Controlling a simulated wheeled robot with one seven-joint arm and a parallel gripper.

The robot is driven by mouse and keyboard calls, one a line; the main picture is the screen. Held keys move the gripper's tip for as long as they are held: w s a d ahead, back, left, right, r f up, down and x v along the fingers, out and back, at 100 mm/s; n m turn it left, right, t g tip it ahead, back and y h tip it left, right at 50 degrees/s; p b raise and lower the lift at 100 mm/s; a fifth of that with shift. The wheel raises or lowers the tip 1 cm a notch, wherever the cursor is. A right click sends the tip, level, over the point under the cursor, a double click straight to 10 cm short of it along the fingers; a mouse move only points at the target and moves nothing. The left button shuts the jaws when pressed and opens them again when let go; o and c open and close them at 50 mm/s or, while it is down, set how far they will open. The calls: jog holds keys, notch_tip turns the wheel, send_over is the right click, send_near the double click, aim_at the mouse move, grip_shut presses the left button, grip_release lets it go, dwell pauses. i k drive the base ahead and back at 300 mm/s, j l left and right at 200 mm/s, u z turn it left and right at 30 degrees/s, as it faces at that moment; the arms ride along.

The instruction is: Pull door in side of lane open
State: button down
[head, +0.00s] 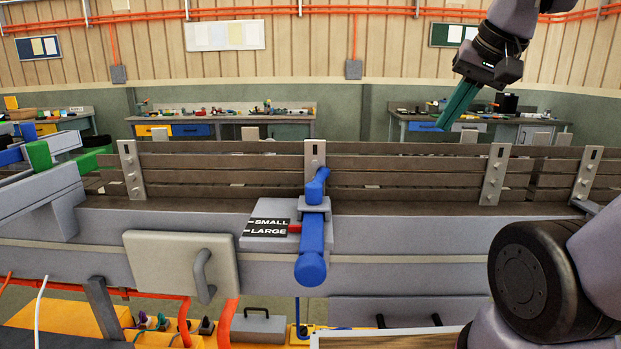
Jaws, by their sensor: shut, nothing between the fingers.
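The door (160,262) is a pale grey panel on the front side of the lane, left of centre. It lies flat against the side and looks shut. A grey bar handle (203,277) stands out near its right edge. The grey lane (420,235) with dark slatted rails runs across the view. My gripper (445,126) has teal fingers, shut and empty, pointing down and left. It is in the upper right, above the rails in the picture, well away from the door and handle.
A blue lever (311,235) with a red pointer stands right of the door, by a SMALL/LARGE label (267,228). Below are orange hoses (228,322), a yellow base (65,318) and a grey handled box (258,325). Workbenches (225,127) stand behind. Space before the handle looks clear.

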aim_at(201, 265)
jog(key=k+j+u, duration=0.1)
jog(key=u, duration=1.35)
jog(key=k+j+u, duration=0.2)
jog(key=k+j, duration=0.2)
jog(key=j, duration=0.1)
